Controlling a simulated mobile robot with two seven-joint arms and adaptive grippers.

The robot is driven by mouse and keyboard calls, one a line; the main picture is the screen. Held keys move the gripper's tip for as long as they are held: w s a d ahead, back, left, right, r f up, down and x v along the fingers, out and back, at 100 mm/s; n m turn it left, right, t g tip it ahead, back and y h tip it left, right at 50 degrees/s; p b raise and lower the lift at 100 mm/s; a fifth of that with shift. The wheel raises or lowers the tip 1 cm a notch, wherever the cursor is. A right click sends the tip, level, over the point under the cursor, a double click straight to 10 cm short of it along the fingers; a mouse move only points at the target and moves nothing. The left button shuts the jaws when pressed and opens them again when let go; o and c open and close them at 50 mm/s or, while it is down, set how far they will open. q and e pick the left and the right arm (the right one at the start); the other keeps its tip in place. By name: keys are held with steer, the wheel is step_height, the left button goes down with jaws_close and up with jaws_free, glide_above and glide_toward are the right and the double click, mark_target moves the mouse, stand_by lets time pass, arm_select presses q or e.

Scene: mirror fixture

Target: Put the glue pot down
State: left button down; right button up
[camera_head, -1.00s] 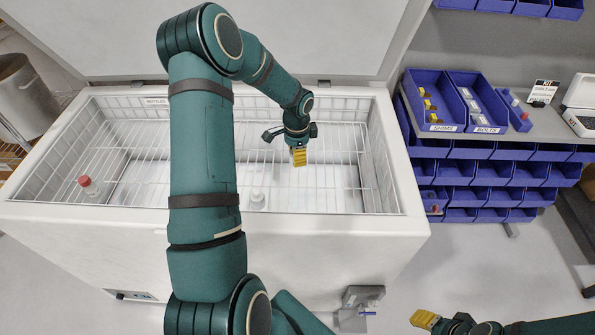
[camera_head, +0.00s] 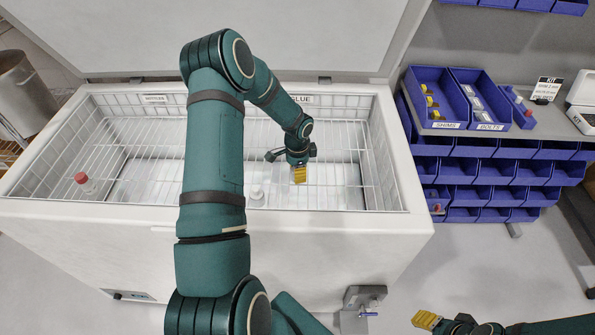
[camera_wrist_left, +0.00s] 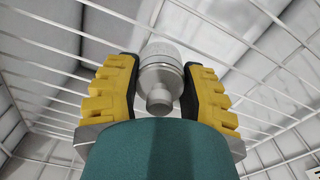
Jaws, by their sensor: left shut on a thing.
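The glue pot (camera_wrist_left: 160,72) is a pale, clear-grey pot with a narrower knob at the near end. In the left wrist view it sits between the yellow fingers of my left gripper (camera_wrist_left: 158,92), which is shut on it. In the head view my left gripper (camera_head: 299,174) is inside the open white chest freezer (camera_head: 60,219), right of centre, over the wire basket. The pot is hardly visible there, and I cannot tell whether it touches the basket floor. My right gripper (camera_head: 427,319) is low at the right, outside the freezer; its jaw opening is unclear.
A red-capped bottle (camera_head: 88,187) stands in the basket's left part; a small white bottle (camera_head: 256,195) stands near the front middle. Blue bins (camera_head: 435,100) stand right of the freezer. The basket's right part looks clear.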

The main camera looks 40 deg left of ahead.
arm_select(q)
steer(key=shift+c, duration=2.3)
jaws_free()
steer(key=shift+f, duration=0.1)
step_height(320, 180, up, 12)
steer(key=p, duration=0.2)
steer(key=shift+p, duration=0.4)
